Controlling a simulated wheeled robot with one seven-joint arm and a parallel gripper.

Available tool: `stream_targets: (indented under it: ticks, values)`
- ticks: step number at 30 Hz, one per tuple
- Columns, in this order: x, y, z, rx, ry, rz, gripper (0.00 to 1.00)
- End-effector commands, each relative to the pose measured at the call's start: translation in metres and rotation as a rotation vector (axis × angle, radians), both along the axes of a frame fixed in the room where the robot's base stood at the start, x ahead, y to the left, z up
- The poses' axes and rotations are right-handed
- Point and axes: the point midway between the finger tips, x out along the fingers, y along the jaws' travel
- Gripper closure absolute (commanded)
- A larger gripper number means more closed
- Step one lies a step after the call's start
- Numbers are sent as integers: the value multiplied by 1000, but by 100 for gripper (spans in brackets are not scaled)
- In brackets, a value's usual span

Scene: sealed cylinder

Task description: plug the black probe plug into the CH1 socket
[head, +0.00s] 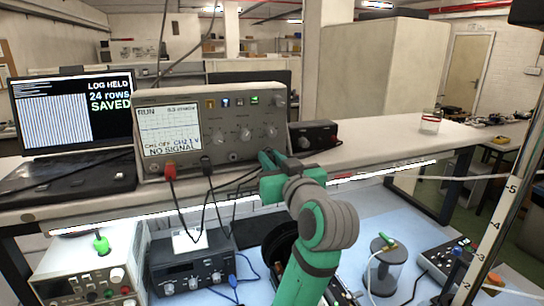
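The grey oscilloscope (211,122) stands on the raised shelf, its screen reading "CH1 OFF", "CH2 1 V" and "NO SIGNAL". A red plug (170,173) sits at the lower left of its front, with a cable hanging down. A black plug (207,167) sits to the right of it, also with a dark cable. The socket labels are too small to read, so I cannot tell which is CH1. My gripper (267,160) is at the scope's lower right front, right of both plugs. Dark cables run close to it. Its fingertips are too small to show whether it holds anything.
A laptop (70,105) reading "LOG HELD, 24 rows SAVED" stands left of the scope. A small dark box (313,136) and a glass jar (430,122) stand to its right. Instruments (190,272), a cylinder (384,268) and loose cables crowd the lower bench.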

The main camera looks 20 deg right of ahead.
Motion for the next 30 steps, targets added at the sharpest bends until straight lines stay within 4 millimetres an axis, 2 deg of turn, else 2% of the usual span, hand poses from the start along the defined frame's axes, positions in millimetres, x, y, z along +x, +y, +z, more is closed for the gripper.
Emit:
stream_targets:
  ticks: [13,30]
  values:
    - [-11,-5,0,1,-1,-8,100]
    - [-27,5,1,0,-2,9,100]
